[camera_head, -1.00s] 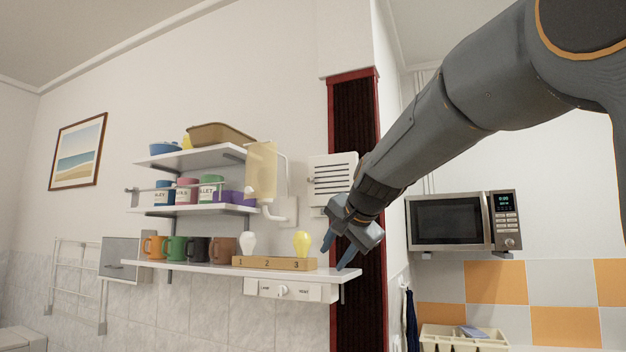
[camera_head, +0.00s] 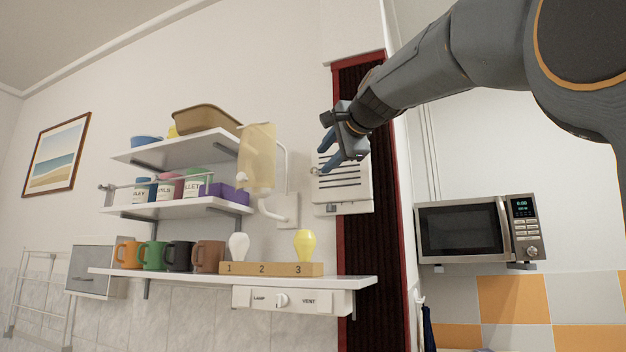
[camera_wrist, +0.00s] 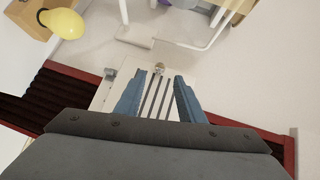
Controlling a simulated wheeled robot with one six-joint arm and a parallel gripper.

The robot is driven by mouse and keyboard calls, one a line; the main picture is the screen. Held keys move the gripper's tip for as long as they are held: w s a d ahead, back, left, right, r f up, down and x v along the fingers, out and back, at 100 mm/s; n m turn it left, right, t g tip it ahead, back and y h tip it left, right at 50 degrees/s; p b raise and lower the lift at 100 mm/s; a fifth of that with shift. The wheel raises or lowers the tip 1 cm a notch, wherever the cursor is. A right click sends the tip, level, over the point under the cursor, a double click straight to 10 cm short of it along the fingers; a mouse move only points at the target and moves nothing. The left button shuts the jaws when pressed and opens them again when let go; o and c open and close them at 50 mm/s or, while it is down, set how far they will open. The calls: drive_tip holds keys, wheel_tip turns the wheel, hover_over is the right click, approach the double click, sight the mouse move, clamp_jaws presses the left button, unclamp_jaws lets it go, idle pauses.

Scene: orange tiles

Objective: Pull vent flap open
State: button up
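A small round metallic knob (camera_wrist: 159,68) is at the vent's edge, roughly between the fingertips. It also shows as a small knob (camera_head: 313,171) in the head view. My gripper is open and empty. Whether a finger touches the vent cannot be told.
Below is a shelf (camera_head: 345,281) with mugs, a numbered block (camera_head: 262,269) and bulbs. A microwave (camera_head: 476,232) is at right.

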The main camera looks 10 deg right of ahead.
sight(315, 170)
drive_tip(key=w+p, duration=0.1)
drive_tip(key=w, duration=0.3)
drive_tip(key=w+a+f+p, duration=0.1)
drive_tip(key=w, duration=0.2)
drive_tip(key=shift+p, duration=0.3)
clamp_jaws()
